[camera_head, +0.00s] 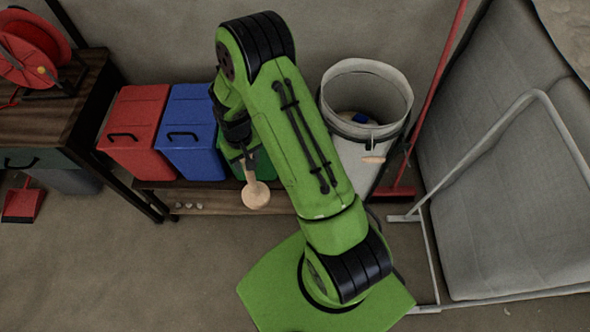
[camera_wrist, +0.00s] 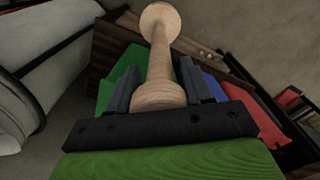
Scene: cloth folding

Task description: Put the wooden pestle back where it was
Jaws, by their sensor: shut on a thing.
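The wooden pestle (camera_head: 256,193) is light wood with a rounded knob at each end. My gripper (camera_head: 244,156) is shut on it and holds it above the low wooden bench, in front of the green bin. In the wrist view the pestle (camera_wrist: 160,55) stands out between the two dark fingers of my gripper (camera_wrist: 160,90), one knob close to the palm and the other far out. In the head view my green arm hides part of the bench and the green bin (camera_head: 262,165).
A red bin (camera_head: 135,125) and a blue bin (camera_head: 190,130) stand left of the green bin on the bench (camera_head: 210,197). A tall whitish bin (camera_head: 350,150) stands right of my arm, near a red pole (camera_head: 437,75). A grey folded panel (camera_head: 500,170) fills the right. Floor at front left is clear.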

